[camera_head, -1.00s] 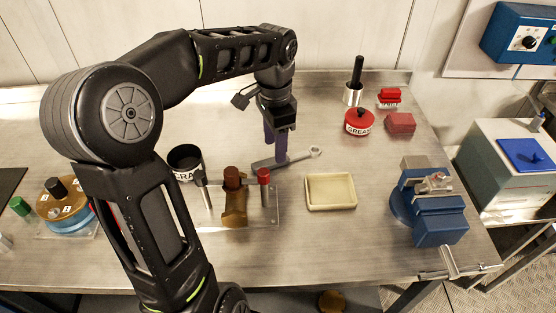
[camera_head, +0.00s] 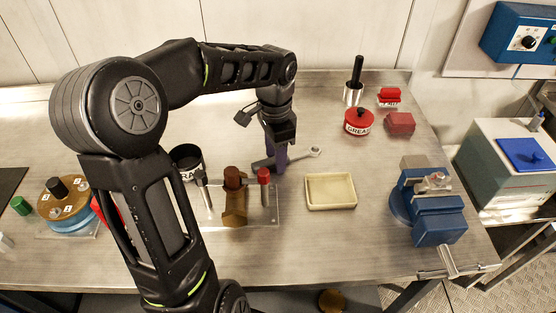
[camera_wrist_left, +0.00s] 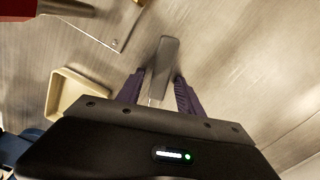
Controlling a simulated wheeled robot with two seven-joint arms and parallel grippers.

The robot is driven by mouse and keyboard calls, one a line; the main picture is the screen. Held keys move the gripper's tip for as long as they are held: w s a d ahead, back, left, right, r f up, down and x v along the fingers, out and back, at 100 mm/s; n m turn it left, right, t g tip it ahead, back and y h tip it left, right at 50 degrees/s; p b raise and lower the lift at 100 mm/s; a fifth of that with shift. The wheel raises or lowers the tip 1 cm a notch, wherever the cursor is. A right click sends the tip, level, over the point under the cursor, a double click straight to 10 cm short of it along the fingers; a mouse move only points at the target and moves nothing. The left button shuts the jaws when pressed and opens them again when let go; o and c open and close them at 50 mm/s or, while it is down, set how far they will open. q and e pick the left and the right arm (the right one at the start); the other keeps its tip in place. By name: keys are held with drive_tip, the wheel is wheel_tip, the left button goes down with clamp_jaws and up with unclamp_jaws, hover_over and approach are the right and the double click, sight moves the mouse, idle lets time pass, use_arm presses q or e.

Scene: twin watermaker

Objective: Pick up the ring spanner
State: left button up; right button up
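The ring spanner (camera_head: 302,156) lies flat on the steel bench, its ring end to the right in the head view. My left gripper (camera_head: 276,166) is down over its handle, with the fingers pointing at the bench. In the left wrist view the grey handle end (camera_wrist_left: 163,68) lies between the two purple fingers of the left gripper (camera_wrist_left: 160,80), which stand apart and look open around it. Part of the handle is hidden behind the fingers in the head view. My right gripper is not in view.
A clear plate with tool posts and a brown block (camera_head: 235,207) is just in front. A cream tray (camera_head: 330,205) is to the right, then a blue vise (camera_head: 432,212). A black cup (camera_head: 187,160) stands left. A red grease tin (camera_head: 358,122) is at the back right.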

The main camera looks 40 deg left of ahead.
use_arm(q)
clamp_jaws()
idle(1.2)
